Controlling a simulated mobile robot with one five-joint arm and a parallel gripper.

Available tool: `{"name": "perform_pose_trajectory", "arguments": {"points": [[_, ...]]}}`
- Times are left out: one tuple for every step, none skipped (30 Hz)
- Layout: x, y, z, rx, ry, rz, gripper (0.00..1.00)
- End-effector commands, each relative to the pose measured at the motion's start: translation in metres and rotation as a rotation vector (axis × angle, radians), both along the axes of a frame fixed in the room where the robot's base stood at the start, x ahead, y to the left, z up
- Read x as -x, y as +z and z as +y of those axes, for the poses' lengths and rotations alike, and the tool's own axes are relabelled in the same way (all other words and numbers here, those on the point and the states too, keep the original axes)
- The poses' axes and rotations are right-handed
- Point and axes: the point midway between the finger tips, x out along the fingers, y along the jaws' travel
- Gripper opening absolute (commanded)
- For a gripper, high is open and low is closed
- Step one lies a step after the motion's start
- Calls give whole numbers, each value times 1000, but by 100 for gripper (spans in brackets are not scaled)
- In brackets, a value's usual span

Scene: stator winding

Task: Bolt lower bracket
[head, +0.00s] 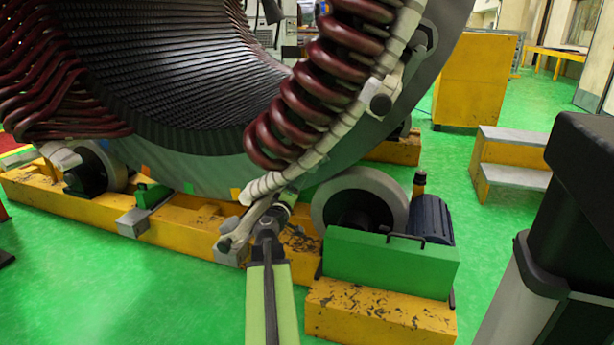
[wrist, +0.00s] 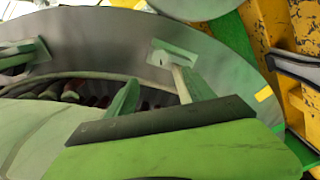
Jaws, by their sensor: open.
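The large stator (head: 200,175) fills the upper left of the head view, with dark red coils (head: 320,85) and a pale wrapped ring (head: 320,150) along its near edge. A pale grey bracket (head: 240,232) sits at the ring's lower end, low on the stator, partly behind my gripper. My gripper (head: 268,222) is open at this lower end, just right of the bracket; contact cannot be told. In the wrist view, the grey stator face (wrist: 110,38) shows with a bracket-like piece (wrist: 175,55) against it. A bolt cannot be made out.
The stator rests on rollers, one a grey wheel (head: 365,195) beside a green housing (head: 390,262). A yellow beam (head: 75,205) runs below. Yellow steps (head: 510,160) and a yellow cabinet (head: 475,80) stand at the right. Green floor (head: 110,285) is clear at lower left.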

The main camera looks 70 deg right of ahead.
Motion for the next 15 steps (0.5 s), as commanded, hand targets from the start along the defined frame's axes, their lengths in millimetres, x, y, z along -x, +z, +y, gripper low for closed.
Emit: {"name": "perform_pose_trajectory", "arguments": {"points": [[-2, 0, -2, 8, 2, 138, 62], [-3, 0, -3, 14, 3, 233, 62], [-4, 0, -5, 22, 5, 357, 62], [-5, 0, -7, 27, 6, 449, 62], [-5, 0, -8, 33, 6, 540, 62], [-6, 0, -10, 40, 7, 658, 62], [-7, 0, -12, 46, 7, 742, 62], [-7, 0, -14, 51, 7, 821, 62], [-8, 0, -16, 56, 8, 918, 62], [-8, 0, -18, 61, 8, 985, 62], [-8, 0, -20, 65, 8, 1045, 62], [-8, 0, -22, 69, 8, 1114, 62], [-8, 0, -23, 71, 8, 1157, 62], [-8, 0, -25, 74, 7, 1194, 62], [-8, 1, -26, 76, 7, 1231, 62]]}}
